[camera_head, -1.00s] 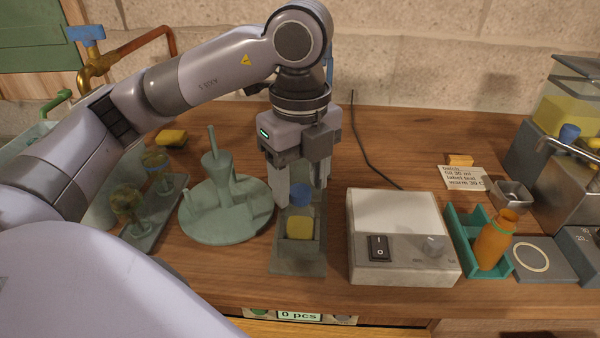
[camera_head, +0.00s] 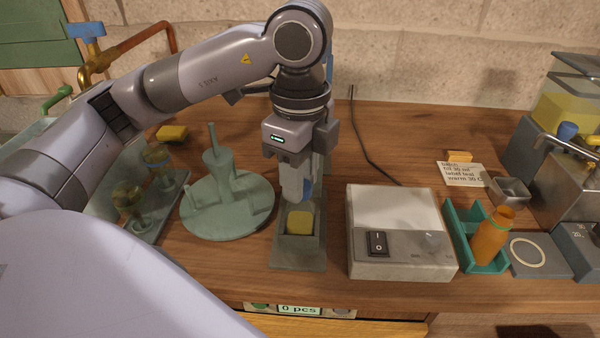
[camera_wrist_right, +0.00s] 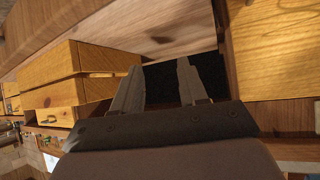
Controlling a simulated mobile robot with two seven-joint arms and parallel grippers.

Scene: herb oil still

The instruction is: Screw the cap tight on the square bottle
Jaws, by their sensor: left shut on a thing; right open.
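The square bottle (camera_head: 300,222) shows as a yellow block in a grey holder (camera_head: 298,256) at the middle of the bench in the head view. My left gripper (camera_head: 301,196) points down over the bottle and is shut on the blue cap (camera_head: 308,187). The near finger hides most of the cap and the bottle's neck, so I cannot tell how far down the cap sits. My right gripper (camera_wrist_right: 159,64) is open and empty in the right wrist view. It is away from the bottle, by wooden drawer fronts.
A green round stand (camera_head: 228,215) is left of the holder. A white box with a black switch (camera_head: 393,220) stands close to its right. An orange bottle (camera_head: 493,235) leans in a teal tray (camera_head: 462,244) farther right. A cable runs behind the box.

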